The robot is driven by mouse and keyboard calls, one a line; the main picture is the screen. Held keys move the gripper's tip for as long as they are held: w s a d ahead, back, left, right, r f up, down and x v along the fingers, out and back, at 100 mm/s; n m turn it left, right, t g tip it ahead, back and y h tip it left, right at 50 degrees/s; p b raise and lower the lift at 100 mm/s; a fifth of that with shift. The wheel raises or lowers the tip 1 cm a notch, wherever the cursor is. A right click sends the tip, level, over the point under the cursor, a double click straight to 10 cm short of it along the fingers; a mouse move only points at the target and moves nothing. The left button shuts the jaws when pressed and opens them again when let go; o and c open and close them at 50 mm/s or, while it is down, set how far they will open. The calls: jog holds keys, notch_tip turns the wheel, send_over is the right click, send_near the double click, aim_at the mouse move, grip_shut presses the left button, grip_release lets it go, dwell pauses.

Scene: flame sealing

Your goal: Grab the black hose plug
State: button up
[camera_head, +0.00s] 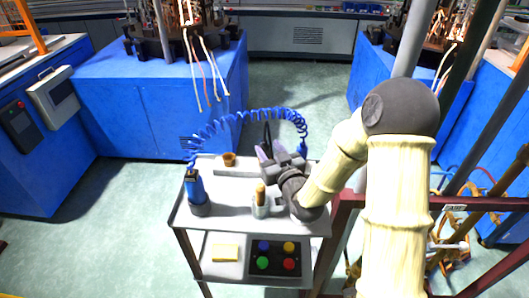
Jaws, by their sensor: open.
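My gripper (274,150) is over the back right part of a grey cart top (228,192), reached from the right by my cream-coloured arm. Its jaws are open and point away from the camera. A thin dark loop (267,131) rises right behind the jaws. I cannot clearly make out the black hose plug; it may be hidden by or close to the gripper. A blue coiled hose (250,114) arches behind the gripper, from the cart's left side to its right end. I cannot tell whether the jaws touch anything.
On the cart stand a blue bottle-like tool in a dark base (195,190), a small brown cup (229,159) and a grey holder with an orange-brown handle (261,202). Blue cabinets (150,105) stand behind.

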aim_at(265, 144)
jog(key=shift+w, duration=0.1)
jog(key=p+x, duration=0.1)
jog(key=x, duration=0.4)
jog(key=shift+w+p, duration=0.25)
jog(key=shift+p, duration=0.05)
jog(key=shift+w+a, duration=0.2)
jog(key=shift+a, duration=0.05)
jog(key=shift+s+a, duration=0.1)
jog(key=shift+d, duration=0.3)
jog(key=shift+s, duration=0.1)
jog(key=shift+a, duration=0.15)
grip_shut()
